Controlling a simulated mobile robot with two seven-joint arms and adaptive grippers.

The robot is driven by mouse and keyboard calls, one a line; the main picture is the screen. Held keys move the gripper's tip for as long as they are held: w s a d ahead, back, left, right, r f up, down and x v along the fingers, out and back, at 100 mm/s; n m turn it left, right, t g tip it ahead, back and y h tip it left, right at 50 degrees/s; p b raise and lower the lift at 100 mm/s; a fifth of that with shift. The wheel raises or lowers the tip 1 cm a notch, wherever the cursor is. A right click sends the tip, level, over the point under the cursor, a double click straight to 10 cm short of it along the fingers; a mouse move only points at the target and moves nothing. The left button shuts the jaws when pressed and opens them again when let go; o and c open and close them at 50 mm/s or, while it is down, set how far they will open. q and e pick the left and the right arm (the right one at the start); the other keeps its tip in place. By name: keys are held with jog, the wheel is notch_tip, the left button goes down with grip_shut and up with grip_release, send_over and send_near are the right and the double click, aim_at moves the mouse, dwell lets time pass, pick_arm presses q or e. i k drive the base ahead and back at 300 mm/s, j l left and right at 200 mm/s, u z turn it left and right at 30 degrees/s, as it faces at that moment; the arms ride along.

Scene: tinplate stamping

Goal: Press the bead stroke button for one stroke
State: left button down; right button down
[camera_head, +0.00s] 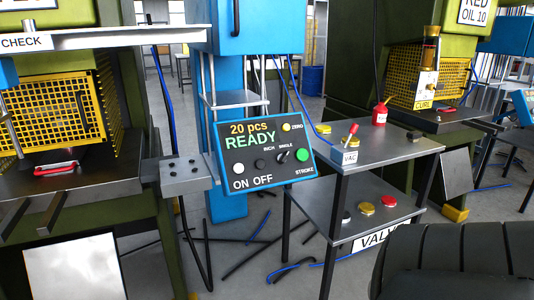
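The control panel (225,145) is a tilted black face with a blue frame on the blue machine at the centre. Its display reads "20 pcs READY". A green button (302,154) sits at the panel's right end, above the word STROKE. To its left is a selector switch (283,157) under the words INCH and SINGLE. A white button (239,168) is above ON and a black button (260,164) above OFF. Neither gripper is in view, and nothing covers the green button.
Yellow-caged presses stand left and right. A grey block (182,178) is left of the panel. A dark ribbed shape blocks the lower right corner.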

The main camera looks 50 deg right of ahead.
aim_at(301, 155)
jog(key=z, duration=1.65)
